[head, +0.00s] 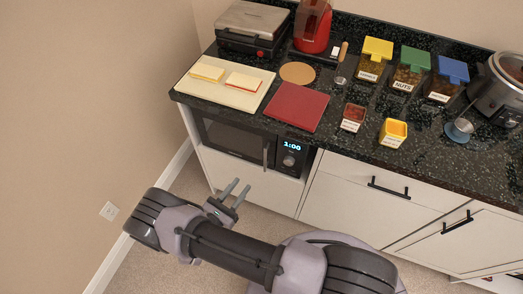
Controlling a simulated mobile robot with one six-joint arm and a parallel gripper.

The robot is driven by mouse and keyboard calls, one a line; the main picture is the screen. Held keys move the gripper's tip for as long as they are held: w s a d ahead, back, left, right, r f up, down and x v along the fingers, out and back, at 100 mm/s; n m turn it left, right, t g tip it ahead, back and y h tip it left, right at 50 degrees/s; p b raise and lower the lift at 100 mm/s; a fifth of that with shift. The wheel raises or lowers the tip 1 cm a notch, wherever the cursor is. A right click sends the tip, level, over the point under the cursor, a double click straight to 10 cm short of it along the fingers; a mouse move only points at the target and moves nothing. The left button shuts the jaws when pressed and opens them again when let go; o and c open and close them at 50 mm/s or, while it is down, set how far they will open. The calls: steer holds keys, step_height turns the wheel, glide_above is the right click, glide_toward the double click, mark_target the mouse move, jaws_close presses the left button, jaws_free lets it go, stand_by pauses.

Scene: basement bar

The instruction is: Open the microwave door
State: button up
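The microwave (236,138) is built in under the left end of the counter, with a dark front and a lit clock and knob on its right side. Its door looks closed. The vertical door handle (266,155) is near the door's right edge, just left of the control panel (290,153). My gripper (238,190) is in front of and below the microwave. Its two fingers are apart with nothing between them, and they point up toward the door. It looks clear of the handle.
The dark counter (320,148) overhangs the microwave. It holds a cream board (225,92), a red board (297,106), a grill (252,24), jars and a slow cooker (500,85). Drawers with black handles (388,187) are to the right. Carpet and a bare wall (80,110) lie left.

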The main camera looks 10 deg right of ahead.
mark_target(265, 157)
steer(key=b+x, duration=0.2)
steer(key=x, duration=1.4)
steer(key=shift+b, duration=0.35)
steer(key=shift+s, duration=0.15)
steer(key=shift+c, duration=0.4)
jaws_close()
